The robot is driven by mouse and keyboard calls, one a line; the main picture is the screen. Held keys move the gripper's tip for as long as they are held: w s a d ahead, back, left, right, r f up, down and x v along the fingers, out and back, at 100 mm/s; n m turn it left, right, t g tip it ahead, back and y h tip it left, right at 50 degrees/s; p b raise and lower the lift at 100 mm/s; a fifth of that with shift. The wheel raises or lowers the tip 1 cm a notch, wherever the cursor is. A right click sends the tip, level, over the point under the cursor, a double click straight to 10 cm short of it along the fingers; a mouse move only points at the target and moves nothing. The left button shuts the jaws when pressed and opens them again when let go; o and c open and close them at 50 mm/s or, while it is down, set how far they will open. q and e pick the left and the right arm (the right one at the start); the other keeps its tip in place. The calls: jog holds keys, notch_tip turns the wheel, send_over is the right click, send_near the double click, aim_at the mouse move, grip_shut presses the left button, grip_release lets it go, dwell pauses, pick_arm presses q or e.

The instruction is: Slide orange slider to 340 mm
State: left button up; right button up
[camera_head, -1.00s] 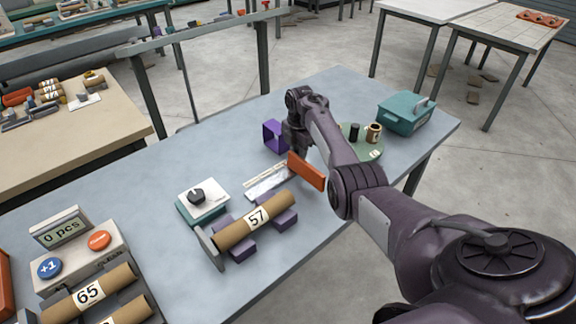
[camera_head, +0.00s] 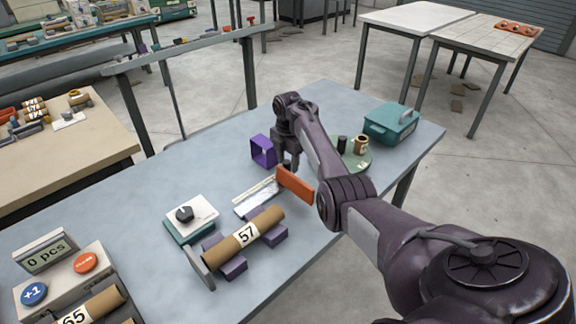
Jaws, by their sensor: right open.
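The orange slider (camera_head: 295,184) is an upright plate at the right end of a pale scale rail (camera_head: 256,197) on the blue-grey table. A cardboard tube marked 57 (camera_head: 243,237) lies on purple supports in front of the rail. My right gripper (camera_head: 289,164) is open, pointing down just behind the orange slider, close to its upper left end. Whether it touches the slider cannot be told. The scale marks are too small to read. My left gripper is out of view.
A purple open frame (camera_head: 263,150) stands just left of the right gripper. A teal box with a dial (camera_head: 190,218) sits left of the rail. A green round tray (camera_head: 350,156) and a teal case (camera_head: 391,124) are at the right.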

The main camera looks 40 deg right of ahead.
notch_tip(320, 180, up, 6)
jog(key=shift+f, duration=0.25)
dwell(0.5)
